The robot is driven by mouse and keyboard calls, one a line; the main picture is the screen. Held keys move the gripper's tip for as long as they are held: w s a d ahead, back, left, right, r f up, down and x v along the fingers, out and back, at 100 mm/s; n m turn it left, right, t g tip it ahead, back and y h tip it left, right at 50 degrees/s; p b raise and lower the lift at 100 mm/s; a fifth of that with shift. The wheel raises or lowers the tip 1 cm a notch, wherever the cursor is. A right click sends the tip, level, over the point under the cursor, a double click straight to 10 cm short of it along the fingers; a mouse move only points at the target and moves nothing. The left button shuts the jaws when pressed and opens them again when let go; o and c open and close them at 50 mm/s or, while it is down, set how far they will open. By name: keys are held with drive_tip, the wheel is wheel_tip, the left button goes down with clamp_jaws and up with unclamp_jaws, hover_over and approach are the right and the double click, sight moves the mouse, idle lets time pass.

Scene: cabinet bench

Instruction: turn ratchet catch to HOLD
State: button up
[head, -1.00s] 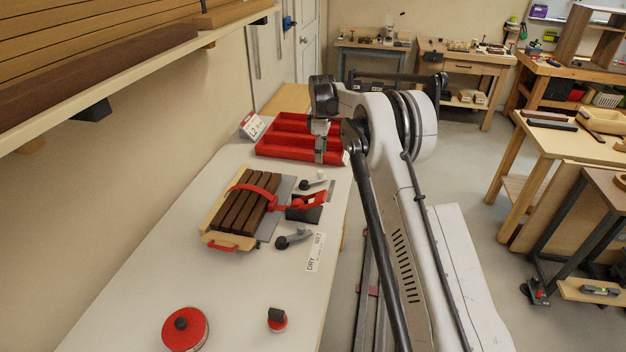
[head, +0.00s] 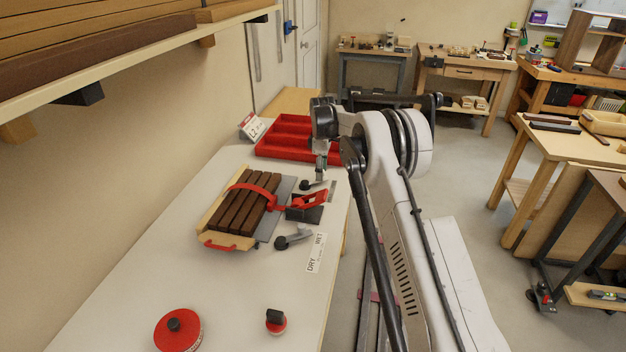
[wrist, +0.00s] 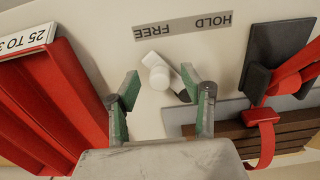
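The ratchet catch (wrist: 160,74) is a small pale lever with a dark knob at its end. In the wrist view it lies between my open fingers, knob towards the lower right. A grey strip (wrist: 183,26) behind it reads HOLD and FREE, upside down, with FREE nearer the pale hub. My gripper (wrist: 161,88) is open, with green finger pads either side of the catch; contact cannot be told. In the head view my gripper (head: 320,174) is over the catch, hiding its hub; the dark knob (head: 305,185) shows at its left.
A red strap (head: 258,190) crosses dark slats (head: 240,212) and meets a red ratchet handle (head: 312,198). A second grey lever (head: 293,238) stands by a DRY/WET label (head: 316,252). A red tray (head: 290,138) lies behind.

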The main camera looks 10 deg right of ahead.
drive_tip(key=c, duration=0.7)
drive_tip(key=shift+s, duration=0.1)
drive_tip(key=shift+s+b, duration=0.5)
drive_tip(key=shift+s, duration=0.45)
drive_tip(key=shift+s+a+b, duration=0.15)
drive_tip(key=shift+s+b, duration=0.25)
drive_tip(key=shift+s, duration=0.35)
